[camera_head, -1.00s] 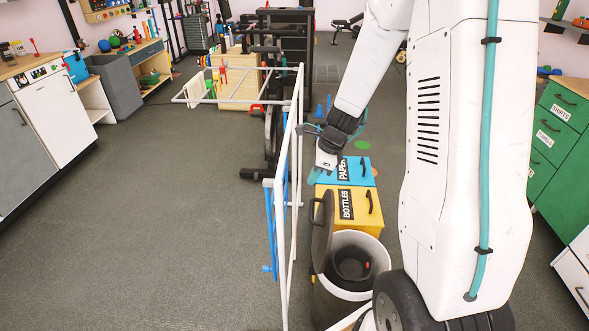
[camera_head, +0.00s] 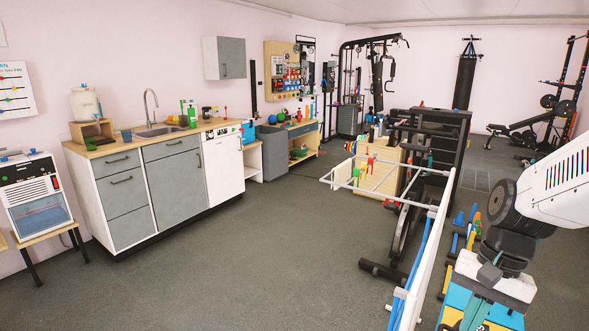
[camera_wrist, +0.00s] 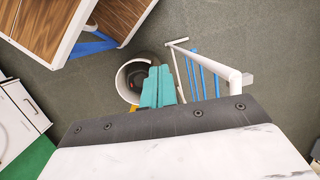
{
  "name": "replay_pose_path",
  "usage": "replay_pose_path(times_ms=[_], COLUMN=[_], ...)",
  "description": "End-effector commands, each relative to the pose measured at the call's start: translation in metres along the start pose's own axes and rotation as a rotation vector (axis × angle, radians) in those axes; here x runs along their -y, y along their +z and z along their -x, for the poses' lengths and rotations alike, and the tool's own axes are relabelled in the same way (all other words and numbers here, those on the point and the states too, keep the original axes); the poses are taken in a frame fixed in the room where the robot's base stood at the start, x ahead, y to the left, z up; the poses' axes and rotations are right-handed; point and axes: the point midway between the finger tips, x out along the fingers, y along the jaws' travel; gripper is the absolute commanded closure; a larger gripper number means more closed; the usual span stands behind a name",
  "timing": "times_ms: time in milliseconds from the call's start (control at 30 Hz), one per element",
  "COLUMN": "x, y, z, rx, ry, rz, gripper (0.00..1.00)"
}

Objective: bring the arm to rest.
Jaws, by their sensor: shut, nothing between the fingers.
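My arm enters the head view from the right edge, its white and black links bending down to my gripper (camera_head: 476,312) at the lower right. The gripper points downward beside the white drying rack (camera_head: 438,215). In the wrist view my gripper (camera_wrist: 158,86) shows two teal fingers pressed together with nothing between them. A round bin with a white rim (camera_wrist: 121,82) lies below and behind the fingertips, partly hidden by them. The rack (camera_wrist: 235,76) stands to the right of the fingers in that view.
A kitchen counter (camera_head: 130,145) with a sink runs along the left wall. Black gym equipment (camera_head: 440,140) stands behind the rack. A yellow and blue box (camera_head: 505,318) sits below the arm. The grey floor at left centre is clear. Wood-topped furniture (camera_wrist: 85,20) shows in the wrist view.

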Motion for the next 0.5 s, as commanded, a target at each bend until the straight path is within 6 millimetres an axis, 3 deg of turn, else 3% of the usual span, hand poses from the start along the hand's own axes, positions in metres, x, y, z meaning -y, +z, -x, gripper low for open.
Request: replay_pose_path(times_ms=[33, 200, 333, 500], x=[-0.003, -0.018, -0.029, -0.033], y=[0.019, 0.069, 0.099, 0.121], z=[0.011, 0.036, 0.050, 0.062], rx=[-0.023, -0.088, -0.159, -0.261], ry=[0.023, 0.108, 0.154, 0.157], rz=[0.103, 0.392, 0.535, 0.610], gripper=[1.00, 1.00, 1.00, 1.00])
